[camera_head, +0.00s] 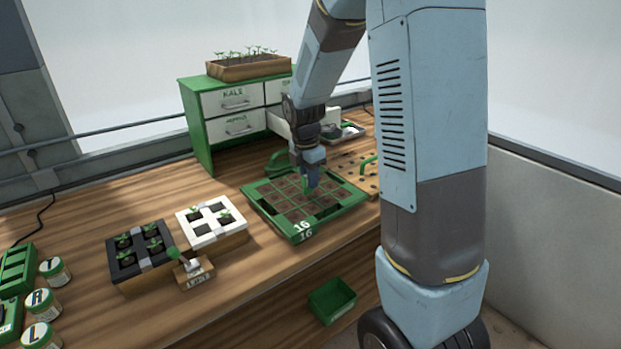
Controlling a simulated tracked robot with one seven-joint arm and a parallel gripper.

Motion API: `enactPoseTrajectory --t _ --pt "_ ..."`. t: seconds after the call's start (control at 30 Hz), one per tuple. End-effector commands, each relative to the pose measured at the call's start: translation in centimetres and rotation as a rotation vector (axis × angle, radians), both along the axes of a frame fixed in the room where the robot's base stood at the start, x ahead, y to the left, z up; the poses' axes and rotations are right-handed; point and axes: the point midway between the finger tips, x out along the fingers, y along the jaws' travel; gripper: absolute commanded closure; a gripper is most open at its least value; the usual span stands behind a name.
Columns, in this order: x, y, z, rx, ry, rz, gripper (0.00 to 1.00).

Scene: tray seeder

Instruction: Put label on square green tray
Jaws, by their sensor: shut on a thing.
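The square green tray (265,205) lies on the wooden bench, with a grid of dark soil cells and white "16" marks on its near corner. My gripper (311,187) points down over the tray's far middle part. It is shut on a small green piece (312,176), which is too small to identify as a label. I cannot tell whether this piece touches the soil. A small wooden block (194,280) with lettering and a white piece on top stands at the front of the bench; its lettering is too small to read surely.
A black seedling tray (118,270) and a white one (196,241) stand left of the green tray. Lidded jars (47,302) stand at the far left. A green drawer cabinet (197,130) with an open drawer is behind.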

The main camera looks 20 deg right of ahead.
Motion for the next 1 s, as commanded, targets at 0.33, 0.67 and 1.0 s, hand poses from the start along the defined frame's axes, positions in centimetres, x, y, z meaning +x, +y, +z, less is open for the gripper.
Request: enactPoseTrajectory --t 0.33,0.67,1.0 --pt "-0.01 -0.01 -0.56 0.0 0.0 0.0 1.0" --pt "-0.01 -0.02 -0.65 0.0 0.0 -0.001 0.49" --pt "0.01 -0.03 -0.1 0.0 -0.003 -0.001 0.49"
